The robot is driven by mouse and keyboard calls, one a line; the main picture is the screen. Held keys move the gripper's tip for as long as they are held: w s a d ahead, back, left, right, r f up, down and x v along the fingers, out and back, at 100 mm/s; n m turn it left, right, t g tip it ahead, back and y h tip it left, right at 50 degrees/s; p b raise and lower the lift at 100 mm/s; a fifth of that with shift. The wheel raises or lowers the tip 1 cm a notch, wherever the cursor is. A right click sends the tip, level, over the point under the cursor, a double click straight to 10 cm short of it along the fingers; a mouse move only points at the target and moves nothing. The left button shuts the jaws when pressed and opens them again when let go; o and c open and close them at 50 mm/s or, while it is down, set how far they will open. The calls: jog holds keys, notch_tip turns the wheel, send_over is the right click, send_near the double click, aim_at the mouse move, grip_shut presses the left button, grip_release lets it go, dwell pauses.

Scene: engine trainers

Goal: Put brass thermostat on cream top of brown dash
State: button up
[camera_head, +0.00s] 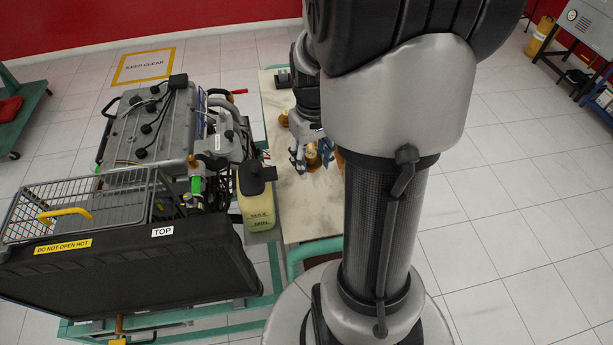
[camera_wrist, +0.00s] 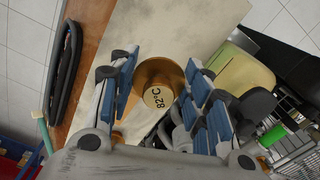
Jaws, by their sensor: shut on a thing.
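My gripper (camera_head: 311,158) is over the cream top (camera_head: 291,200) and shows its blue finger pads. It is shut on the brass thermostat (camera_head: 313,150), with one pad on either side. In the wrist view the thermostat (camera_wrist: 157,72) is a round brass piece with an "82°C" face, between the pads of my gripper (camera_wrist: 160,88). The cream top (camera_wrist: 185,22) lies behind it, with a brown edge of the dash (camera_wrist: 90,35) along the left. I cannot tell whether the thermostat touches the top. My arm hides much of the dash in the head view.
A yellowish fluid bottle (camera_head: 257,198) with a black cap stands left of the cream top. The engine trainer (camera_head: 150,130), wire basket (camera_head: 85,205) and black radiator (camera_head: 130,270) fill the left. Another small brass-coloured piece (camera_head: 284,119) shows near my gripper.

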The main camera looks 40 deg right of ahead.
aim_at(311, 191)
notch_tip(311, 191, down, 9)
jog(key=shift+f+b, duration=0.15)
jog(key=shift+b, duration=0.65)
jog(key=shift+f, duration=0.1)
jog(key=o, duration=1.1)
jog(key=shift+c, duration=0.2)
notch_tip(311, 191, up, 12)
jog(key=shift+r+p, duration=0.15)
jog(key=shift+p, duration=1.05)
jog(key=s+a+r+n+t, duration=0.1)
jog(key=s+a+r, duration=0.3)
jog(key=a, duration=0.6)
jog(key=s+a+r+n+t, duration=0.1)
jog(key=s+a+r+t, duration=0.2)
jog(key=s+a+r, duration=0.2)
jog(key=a+r, duration=0.3)
jog(key=a, duration=0.2)
jog(key=shift+s+a+n+t, duration=0.15)
jog(key=shift+s+n+t, duration=0.15)
